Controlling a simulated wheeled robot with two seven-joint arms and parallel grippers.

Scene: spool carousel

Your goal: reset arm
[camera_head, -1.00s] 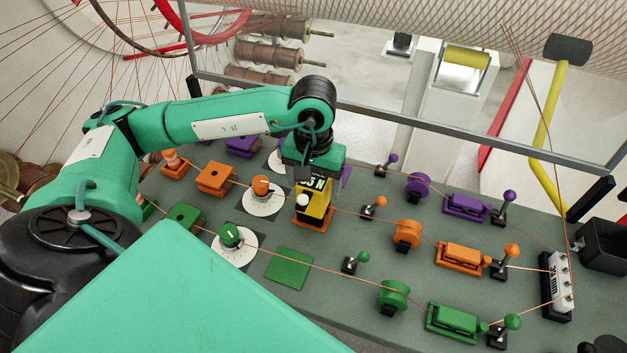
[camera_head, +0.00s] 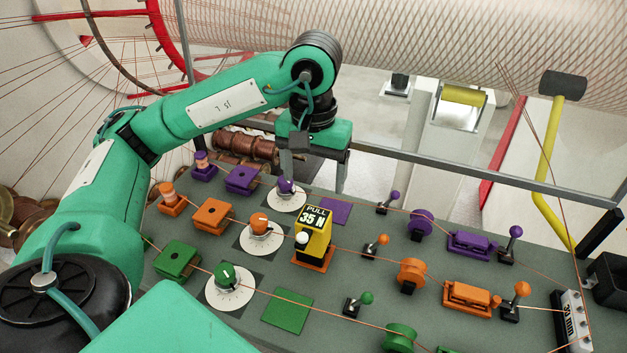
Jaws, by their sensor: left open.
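My left arm comes in from the left, and its gripper (camera_head: 313,178) hangs above the far edge of the grey-green panel (camera_head: 330,255). Its jaws are apart and hold nothing that I can see. Below and in front of it stands a yellow and black gauge (camera_head: 314,236) reading "PULL 35 N", upright on an orange square. The gripper is clear of the gauge. My right gripper is not in view.
Purple (camera_head: 286,190), orange (camera_head: 260,227) and green (camera_head: 226,276) dials stand left of the gauge. Thin threads cross the panel through coloured blocks, wheels and levers. A grey rail (camera_head: 440,170) runs behind the panel. A yellow bent bar (camera_head: 546,170) stands at right.

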